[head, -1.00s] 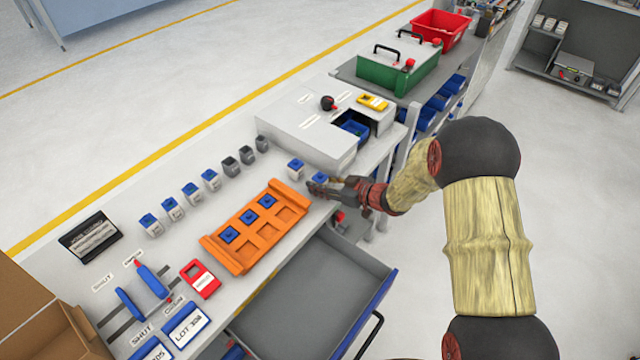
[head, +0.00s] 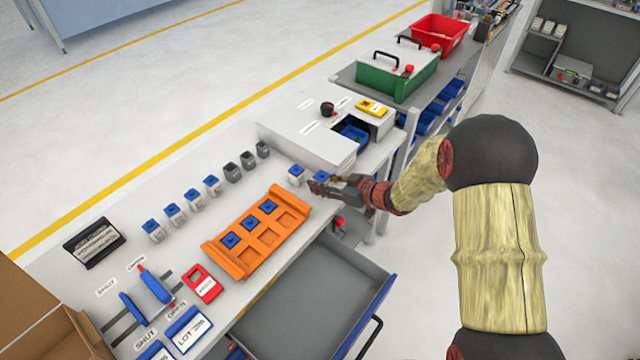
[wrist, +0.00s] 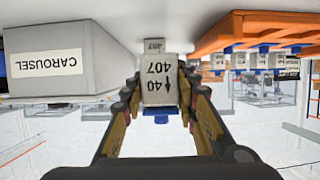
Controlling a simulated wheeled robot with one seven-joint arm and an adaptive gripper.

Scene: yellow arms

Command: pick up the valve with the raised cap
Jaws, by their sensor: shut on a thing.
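My gripper (head: 318,187) is shut on a grey-white valve with a blue cap (head: 321,176). In the wrist view, which is upside down, the held valve (wrist: 159,82) stands between the fingers, with 407, 40 and an arrow on its face. More blue-capped valves (head: 172,213) stand in a row on the bench. I cannot tell from these frames whose cap is raised.
An orange tray (head: 283,228) holds several blue-topped pieces. Dark grey pieces (head: 232,172) continue the row. A grey box (head: 300,125) labelled CAROUSEL stands behind the gripper. An open drawer (head: 310,300) juts out in front of the bench.

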